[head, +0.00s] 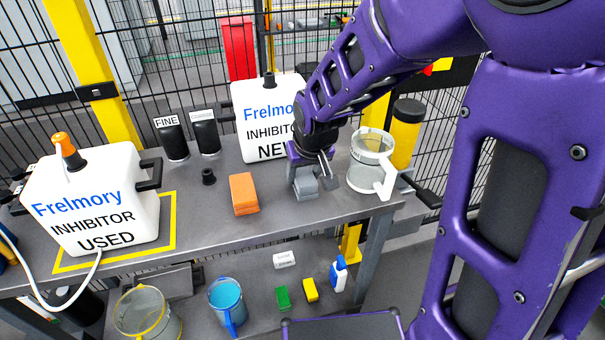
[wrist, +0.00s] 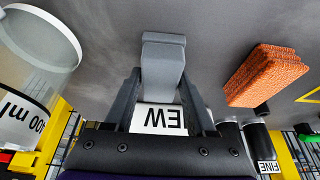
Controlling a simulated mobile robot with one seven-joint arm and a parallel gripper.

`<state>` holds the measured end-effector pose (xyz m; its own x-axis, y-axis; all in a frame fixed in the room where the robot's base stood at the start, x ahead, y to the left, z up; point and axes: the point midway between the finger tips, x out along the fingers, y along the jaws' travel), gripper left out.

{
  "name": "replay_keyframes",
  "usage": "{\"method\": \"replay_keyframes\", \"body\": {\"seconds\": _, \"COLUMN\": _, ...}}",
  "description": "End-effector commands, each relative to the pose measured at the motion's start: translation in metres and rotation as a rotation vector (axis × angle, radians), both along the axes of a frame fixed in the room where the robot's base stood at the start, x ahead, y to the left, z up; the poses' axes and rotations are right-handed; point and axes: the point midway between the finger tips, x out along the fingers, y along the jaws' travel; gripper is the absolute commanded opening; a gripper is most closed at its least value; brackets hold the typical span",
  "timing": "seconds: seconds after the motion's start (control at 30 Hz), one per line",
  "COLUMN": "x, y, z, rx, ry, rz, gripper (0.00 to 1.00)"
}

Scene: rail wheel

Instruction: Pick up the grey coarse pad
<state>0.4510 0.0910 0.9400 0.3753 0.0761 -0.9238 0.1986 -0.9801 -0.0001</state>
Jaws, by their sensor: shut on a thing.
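The grey coarse pad (head: 305,187) is a small grey block at the right part of the grey bench top. My gripper (head: 304,172) reaches down over it and is shut on it. In the wrist view the pad (wrist: 163,62) sits between the two finger tips of my gripper (wrist: 161,88). I cannot tell whether the pad touches the bench or is just above it.
An orange pad (head: 243,193) lies to the left. A clear jug (head: 371,160) stands close on the right. The white NEW container (head: 262,120) is behind, the USED container (head: 95,200) far left. Bare bench lies in front of the orange pad.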

Motion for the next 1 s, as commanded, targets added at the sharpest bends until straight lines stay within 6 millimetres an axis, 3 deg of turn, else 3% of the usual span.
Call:
{"method": "replay_keyframes", "body": {"seconds": 0.1, "x": 0.0, "y": 0.0, "z": 0.0, "rx": 0.0, "ry": 0.0, "rz": 0.0, "gripper": 0.0}}
{"method": "replay_keyframes", "body": {"seconds": 0.37, "x": 0.0, "y": 0.0, "z": 0.005, "rx": 0.0, "ry": -0.002, "rz": 0.0, "gripper": 0.0}}
{"method": "replay_keyframes", "body": {"seconds": 0.8, "x": 0.0, "y": 0.0, "z": 0.083, "rx": 0.0, "ry": -0.003, "rz": 0.0, "gripper": 0.0}}
{"method": "replay_keyframes", "body": {"seconds": 1.0, "x": 0.0, "y": 0.0, "z": 0.1, "rx": 0.0, "ry": -0.001, "rz": 0.0, "gripper": 0.0}}
